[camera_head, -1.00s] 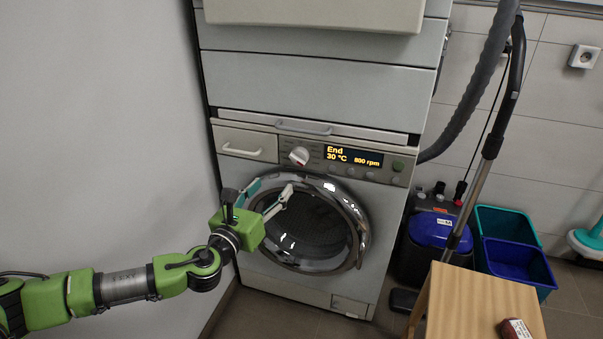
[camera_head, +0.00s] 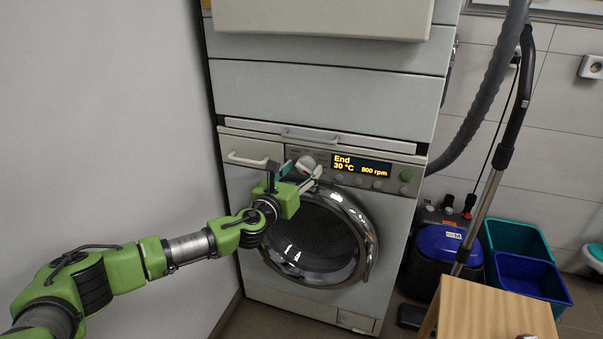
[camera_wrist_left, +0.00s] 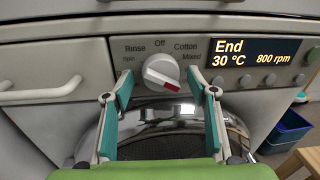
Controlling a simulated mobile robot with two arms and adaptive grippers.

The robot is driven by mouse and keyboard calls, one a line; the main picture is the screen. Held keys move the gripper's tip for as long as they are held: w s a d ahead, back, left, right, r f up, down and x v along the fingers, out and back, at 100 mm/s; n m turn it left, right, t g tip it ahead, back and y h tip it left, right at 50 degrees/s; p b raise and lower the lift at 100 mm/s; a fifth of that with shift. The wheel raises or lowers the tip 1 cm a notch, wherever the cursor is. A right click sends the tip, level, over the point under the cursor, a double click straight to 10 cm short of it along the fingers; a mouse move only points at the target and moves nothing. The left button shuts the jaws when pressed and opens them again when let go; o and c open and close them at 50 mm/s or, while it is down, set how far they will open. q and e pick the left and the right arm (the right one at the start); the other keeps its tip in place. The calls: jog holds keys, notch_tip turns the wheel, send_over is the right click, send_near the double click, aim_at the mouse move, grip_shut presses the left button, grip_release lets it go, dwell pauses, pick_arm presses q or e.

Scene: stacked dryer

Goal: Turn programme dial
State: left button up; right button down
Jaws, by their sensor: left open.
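The programme dial (camera_wrist_left: 161,72) is a round white knob with a red mark at its lower right, on the washing machine's panel. Labels Rinse, Off, Cotton, Spin and Mixed stand around it. In the head view the dial (camera_head: 306,163) shows just above my left gripper (camera_head: 302,178). My left gripper is open, and in the left wrist view its fingers (camera_wrist_left: 160,92) stand one on each side of and slightly below the dial. I see no contact with the dial. The display (camera_head: 361,167) reads End, 30 °C, 800 rpm. My right gripper is not in view.
The detergent drawer handle (camera_head: 248,160) is left of the dial. The round glass door (camera_head: 366,232) is below. A wooden stool (camera_head: 490,308), blue bin (camera_head: 530,278) and vacuum hose (camera_head: 487,95) are at the right. A grey wall (camera_head: 100,120) is close on the left.

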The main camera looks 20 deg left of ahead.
pick_arm(q)
jog(key=c, duration=1.1)
jog(key=shift+n, duration=0.3)
